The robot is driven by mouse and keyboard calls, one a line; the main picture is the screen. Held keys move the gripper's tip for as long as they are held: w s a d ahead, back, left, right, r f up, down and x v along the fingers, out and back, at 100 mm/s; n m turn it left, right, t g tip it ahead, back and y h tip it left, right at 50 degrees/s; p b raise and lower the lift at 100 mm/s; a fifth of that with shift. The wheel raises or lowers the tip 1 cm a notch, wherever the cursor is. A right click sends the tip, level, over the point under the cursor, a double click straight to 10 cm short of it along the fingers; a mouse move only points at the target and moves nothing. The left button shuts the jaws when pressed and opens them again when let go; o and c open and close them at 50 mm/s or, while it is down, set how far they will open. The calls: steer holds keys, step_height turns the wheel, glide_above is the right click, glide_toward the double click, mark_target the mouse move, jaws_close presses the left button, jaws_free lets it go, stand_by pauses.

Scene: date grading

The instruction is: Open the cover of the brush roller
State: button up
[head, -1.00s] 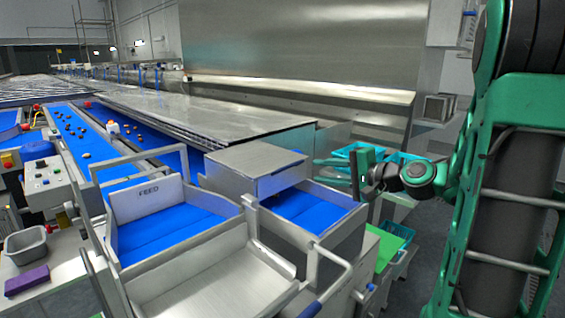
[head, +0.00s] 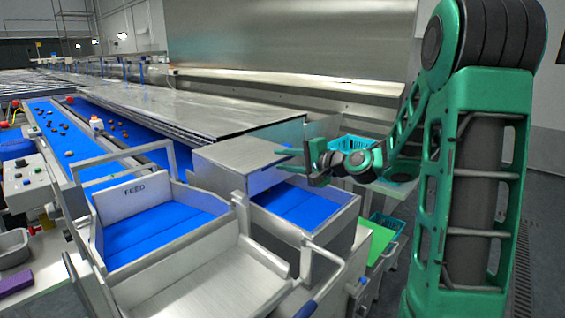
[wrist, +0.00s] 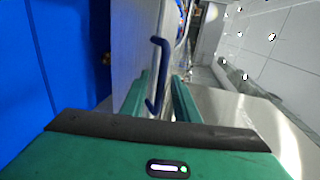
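The brush roller's cover seems to be the box-shaped steel hood (head: 235,158) over the belt in the head view; it looks closed. A dark blue bar handle (wrist: 165,62) stands beside a pale metal panel in the wrist view. My gripper (head: 283,161) is at the hood's right side in the head view, its fingers pointing left. In the wrist view my gripper (wrist: 160,95) has its two green fingers apart, with the lower end of the handle showing between them. I cannot tell whether they touch it. The handle is not clear in the head view.
Blue belt (head: 300,204) lies below my gripper, within steel side walls. The FEED hopper (head: 135,188) stands at the left, and a bent metal rail (head: 325,255) juts out in front. Teal crates (head: 350,143) are behind my forearm. Open floor lies at the right.

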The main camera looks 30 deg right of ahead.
steer(key=shift+w+a, duration=0.1)
steer(key=shift+w, duration=0.05)
jaws_close()
